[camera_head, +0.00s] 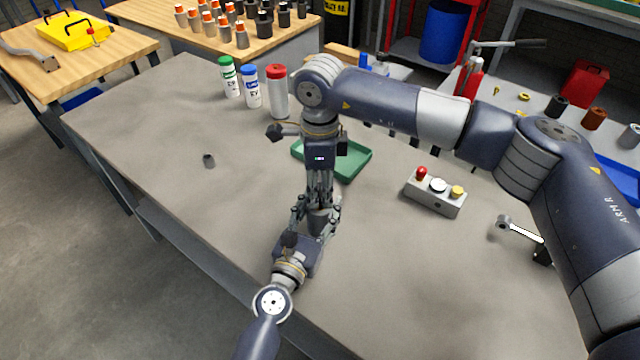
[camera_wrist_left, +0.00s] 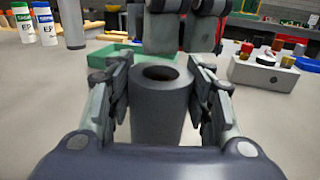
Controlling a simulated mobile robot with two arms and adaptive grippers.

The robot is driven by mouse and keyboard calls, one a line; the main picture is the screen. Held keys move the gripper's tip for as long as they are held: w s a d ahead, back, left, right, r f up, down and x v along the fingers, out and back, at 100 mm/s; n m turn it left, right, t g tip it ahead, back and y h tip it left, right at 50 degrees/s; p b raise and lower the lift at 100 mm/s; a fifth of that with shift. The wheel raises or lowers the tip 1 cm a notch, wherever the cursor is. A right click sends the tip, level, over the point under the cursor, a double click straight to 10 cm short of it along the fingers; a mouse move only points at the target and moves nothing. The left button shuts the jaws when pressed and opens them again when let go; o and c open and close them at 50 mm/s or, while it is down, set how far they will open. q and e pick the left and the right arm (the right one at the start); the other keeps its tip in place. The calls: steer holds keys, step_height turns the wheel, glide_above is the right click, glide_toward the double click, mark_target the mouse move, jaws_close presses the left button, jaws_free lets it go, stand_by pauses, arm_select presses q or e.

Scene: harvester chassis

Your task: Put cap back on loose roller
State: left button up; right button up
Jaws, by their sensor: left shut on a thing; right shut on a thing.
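The loose roller (camera_wrist_left: 160,105) is a dark grey cylinder with an open hole in its top, standing upright in the left wrist view. My left gripper (camera_wrist_left: 160,95) is shut on its sides. In the head view the roller (camera_head: 322,221) shows partly between the fingers of my left gripper (camera_head: 318,213). My right gripper (camera_head: 320,190) points down just above the roller; its fingers (camera_wrist_left: 183,30) show above and behind the hole, apart from the rim. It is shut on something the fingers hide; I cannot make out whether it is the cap.
A small dark cylinder (camera_head: 208,161) is on the grey table (camera_head: 150,130). A green tray (camera_head: 352,164) is behind the grippers. A button box (camera_head: 435,194) and a lever (camera_head: 520,231) are to the right. Bottles (camera_head: 251,87) stand at the back; the table's left side is mostly clear.

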steer(key=shift+f, duration=0.1)
steer(key=shift+f, duration=0.8)
